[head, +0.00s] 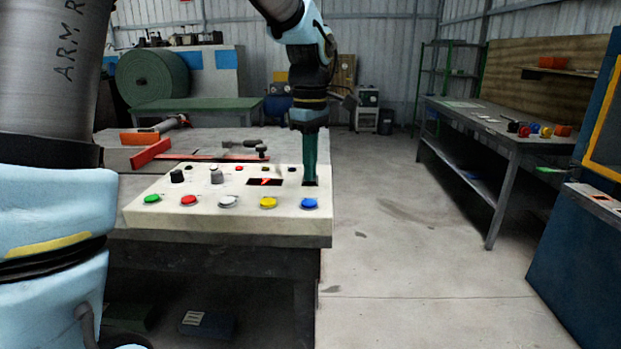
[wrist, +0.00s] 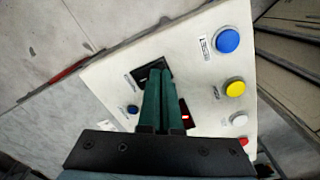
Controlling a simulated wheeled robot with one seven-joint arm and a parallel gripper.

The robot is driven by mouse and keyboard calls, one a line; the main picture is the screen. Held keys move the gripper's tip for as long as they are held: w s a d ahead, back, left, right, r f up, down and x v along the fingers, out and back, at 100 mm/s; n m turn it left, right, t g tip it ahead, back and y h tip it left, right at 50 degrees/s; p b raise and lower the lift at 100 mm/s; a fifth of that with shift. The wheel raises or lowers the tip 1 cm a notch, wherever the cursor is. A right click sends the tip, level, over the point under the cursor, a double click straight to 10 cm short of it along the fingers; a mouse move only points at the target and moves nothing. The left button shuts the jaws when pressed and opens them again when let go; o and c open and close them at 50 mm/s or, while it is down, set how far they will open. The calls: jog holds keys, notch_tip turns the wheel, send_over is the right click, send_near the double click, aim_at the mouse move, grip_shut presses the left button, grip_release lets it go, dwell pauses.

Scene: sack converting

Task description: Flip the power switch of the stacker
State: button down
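The control panel (head: 230,215) is a cream box with buttons along its front edge, on a dark stand. A black rocker switch (wrist: 150,70) sits in a dark recess beside a small label too small to read; I take it for the power switch. My gripper (head: 310,183) points down over the panel's right end. In the wrist view its green fingers (wrist: 158,72) lie side by side, shut with nothing seen between them. Their tips are at the rocker and hide part of it; I cannot tell whether they touch it or which way it is tipped.
Blue (head: 309,203), yellow (head: 268,202), white, red and green buttons line the panel front. A red-lit display (head: 265,181) and a black knob (head: 177,176) are behind them. A workbench (head: 510,135) stands at the right; the floor between is clear.

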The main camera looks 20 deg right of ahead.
jog(key=shift+f, duration=0.2)
jog(key=shift+r, duration=0.1)
notch_tip(320, 180, up, 7)
jog(key=p, duration=0.6)
dwell(0.6)
